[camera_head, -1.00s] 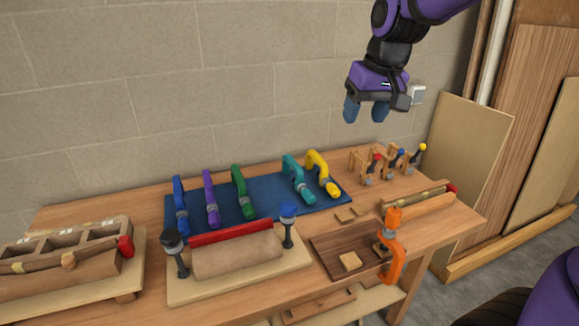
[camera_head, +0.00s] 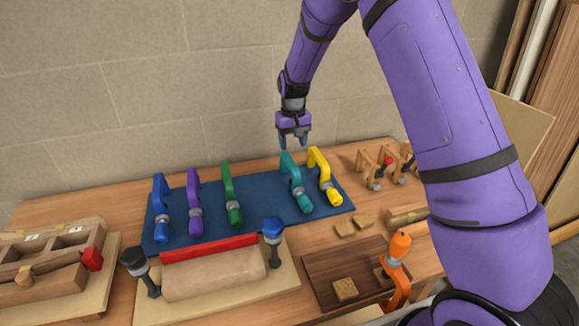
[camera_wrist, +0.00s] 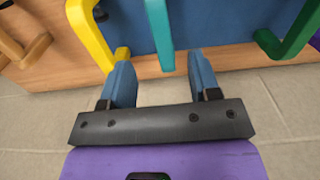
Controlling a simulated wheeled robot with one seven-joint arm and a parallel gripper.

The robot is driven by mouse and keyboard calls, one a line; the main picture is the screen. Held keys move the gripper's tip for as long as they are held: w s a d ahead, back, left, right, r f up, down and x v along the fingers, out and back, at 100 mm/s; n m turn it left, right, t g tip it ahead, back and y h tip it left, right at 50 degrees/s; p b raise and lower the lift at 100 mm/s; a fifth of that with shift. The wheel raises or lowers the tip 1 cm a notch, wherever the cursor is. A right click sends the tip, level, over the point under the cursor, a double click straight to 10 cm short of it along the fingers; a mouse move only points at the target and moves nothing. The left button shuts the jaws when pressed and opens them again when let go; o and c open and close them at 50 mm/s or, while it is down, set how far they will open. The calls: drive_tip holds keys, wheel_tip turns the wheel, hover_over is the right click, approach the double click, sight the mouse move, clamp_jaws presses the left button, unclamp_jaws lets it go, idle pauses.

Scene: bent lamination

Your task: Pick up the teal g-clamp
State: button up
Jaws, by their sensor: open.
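My gripper (camera_head: 293,146) is open and empty, just above and behind the top of the teal clamp in the head view. In the wrist view, my gripper (camera_wrist: 160,85) has its two blue fingers apart. The teal clamp's bar (camera_wrist: 160,35) reaches down between them, roughly centred, near the fingertip ends. I cannot tell whether the fingers are level with the bar. Its lower part is hidden in the wrist view.
The yellow clamp (camera_head: 325,178) stands close on the right; its bar (camera_wrist: 90,35) is near one finger in the wrist view. The wall (camera_head: 130,90) is close behind.

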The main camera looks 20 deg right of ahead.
sight(291, 171)
drive_tip(key=shift+w+a+f, duration=0.1)
drive_tip(key=shift+w+f, duration=0.45)
drive_tip(key=shift+f, duration=5.6)
drive_tip(key=shift+f, duration=0.1)
drive_tip(key=c, duration=0.9)
